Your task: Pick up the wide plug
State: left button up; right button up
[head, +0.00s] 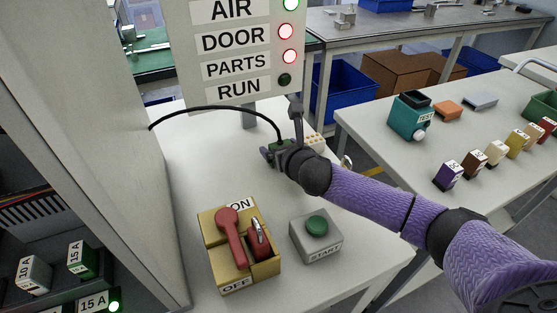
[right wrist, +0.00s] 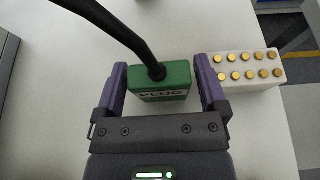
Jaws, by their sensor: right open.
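The wide plug is a green block marked PLUG in the right wrist view (right wrist: 161,84), with a thick black cable rising from its top. In the head view the plug (head: 277,146) is small and partly hidden by my right gripper (head: 282,148). In the right wrist view my right gripper (right wrist: 161,70) is open, with one purple finger on each side of the plug. A narrow gap shows between the plug and each finger. The plug rests on the white table. My left gripper is not in view.
A white block with gold pins (right wrist: 247,70) sits just right of the right finger. A yellow ON/OFF switch box (head: 238,250) and a grey START button box (head: 316,236) stand nearer on the table. The sign panel (head: 190,50) stands behind. The cable (head: 215,109) arches from the left cabinet.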

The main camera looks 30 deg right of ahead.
jog(key=shift+w+f, duration=0.3)
jog(key=shift+w, duration=0.35)
jog(key=shift+s, duration=0.1)
jog(key=c, duration=1)
